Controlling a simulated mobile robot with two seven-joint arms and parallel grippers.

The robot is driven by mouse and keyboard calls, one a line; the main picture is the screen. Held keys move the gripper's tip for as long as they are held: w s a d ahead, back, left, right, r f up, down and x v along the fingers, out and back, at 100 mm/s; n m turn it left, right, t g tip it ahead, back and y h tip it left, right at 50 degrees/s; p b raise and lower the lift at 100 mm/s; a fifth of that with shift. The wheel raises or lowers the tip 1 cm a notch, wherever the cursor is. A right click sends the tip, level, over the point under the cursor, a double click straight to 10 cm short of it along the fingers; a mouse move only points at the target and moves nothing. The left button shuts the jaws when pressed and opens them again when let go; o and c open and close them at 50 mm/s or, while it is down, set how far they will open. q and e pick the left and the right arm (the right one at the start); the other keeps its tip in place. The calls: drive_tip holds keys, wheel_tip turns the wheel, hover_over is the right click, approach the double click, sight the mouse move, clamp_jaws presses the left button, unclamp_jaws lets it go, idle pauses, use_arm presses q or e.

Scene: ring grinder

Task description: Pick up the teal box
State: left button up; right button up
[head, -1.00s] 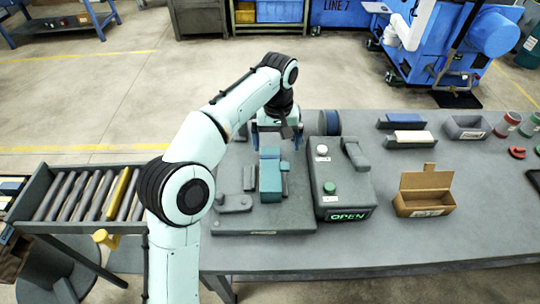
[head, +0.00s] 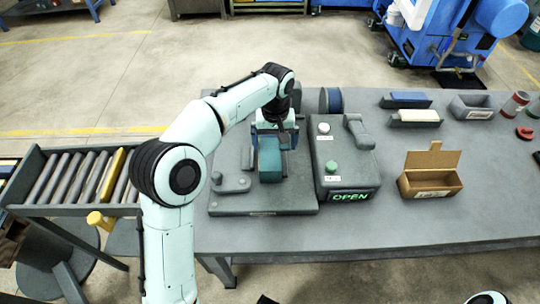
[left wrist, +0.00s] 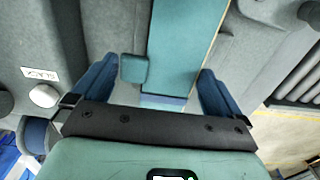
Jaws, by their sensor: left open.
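The teal box (head: 270,166) is a narrow upright block on the grey fixture plate (head: 262,207) at the left part of the bench. My left gripper (head: 276,139) is open at its far upper end, with blue fingers. In the left wrist view the teal box (left wrist: 183,40) stretches up between the spread fingers of my left gripper (left wrist: 158,85), with gaps at both sides. A small teal block (left wrist: 134,69) sits beside it. I see no contact. The far end of the box is partly hidden by the gripper in the head view. My right gripper is out of view.
A grey control box (head: 340,165) with a lit OPEN sign stands close to the right of the fixture. An open brown carton (head: 430,185) is farther right. A roller conveyor (head: 80,178) meets the bench at left. The bench front is mostly clear.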

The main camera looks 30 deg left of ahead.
sight(275, 146)
use_arm(q)
wheel_tip(275, 146, down, 2)
drive_tip(key=shift+f, duration=0.1)
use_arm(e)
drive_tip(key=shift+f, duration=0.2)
use_arm(q)
drive_tip(key=c, duration=0.6)
drive_tip(key=shift+c, duration=0.2)
drive_tip(key=shift+r, duration=0.7)
drive_tip(key=shift+c, duration=0.4)
wheel_tip(275, 146, up, 19)
drive_tip(key=p, duration=0.5)
drive_tip(key=shift+f+p, duration=0.15)
drive_tip(key=shift+p, duration=0.25)
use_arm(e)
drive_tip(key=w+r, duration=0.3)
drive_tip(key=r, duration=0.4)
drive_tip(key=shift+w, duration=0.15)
